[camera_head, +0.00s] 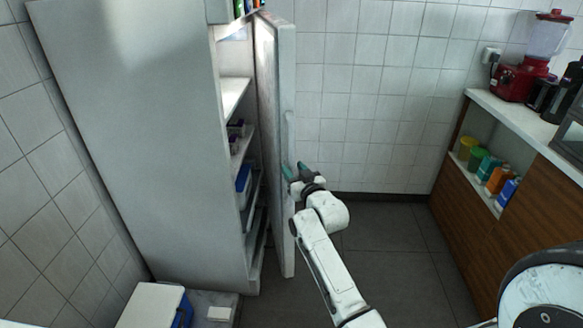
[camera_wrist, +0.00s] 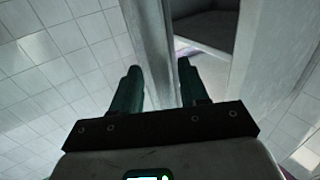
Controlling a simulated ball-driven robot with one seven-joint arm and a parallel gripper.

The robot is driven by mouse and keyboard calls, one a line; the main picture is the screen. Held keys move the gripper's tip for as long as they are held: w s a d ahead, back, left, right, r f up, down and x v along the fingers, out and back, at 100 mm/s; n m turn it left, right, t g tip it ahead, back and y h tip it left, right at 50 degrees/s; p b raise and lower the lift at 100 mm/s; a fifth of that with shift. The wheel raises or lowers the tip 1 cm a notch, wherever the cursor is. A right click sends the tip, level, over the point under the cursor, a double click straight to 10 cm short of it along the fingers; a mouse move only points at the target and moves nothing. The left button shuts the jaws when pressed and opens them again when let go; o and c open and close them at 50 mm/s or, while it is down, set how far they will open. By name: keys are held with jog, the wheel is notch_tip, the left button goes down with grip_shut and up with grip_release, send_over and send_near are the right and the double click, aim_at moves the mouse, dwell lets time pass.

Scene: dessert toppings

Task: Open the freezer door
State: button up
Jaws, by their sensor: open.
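The freezer (camera_head: 140,120) is the tall grey-white cabinet on the left in the head view. Its door (camera_head: 270,130) stands partly open, and lit shelves show in the gap. A slim upright handle (camera_head: 289,132) seems to run along the door's outer face. My gripper (camera_head: 295,170) is beside the door's outer face, at about mid height. In the wrist view its green fingers (camera_wrist: 158,72) are apart, with an upright pale panel edge (camera_wrist: 148,35), likely the door's, beyond and between them. I cannot tell whether either finger touches it. The dark interior (camera_wrist: 203,30) shows at upper right.
A wooden counter (camera_head: 530,185) with a red blender (camera_head: 520,80) and several colourful containers is on the right. The dark floor (camera_head: 390,245) between is clear. A tiled wall (camera_head: 370,100) closes the back.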

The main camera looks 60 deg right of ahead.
jog(key=shift+x, duration=1.15)
jog(key=shift+c, duration=0.3)
grip_shut()
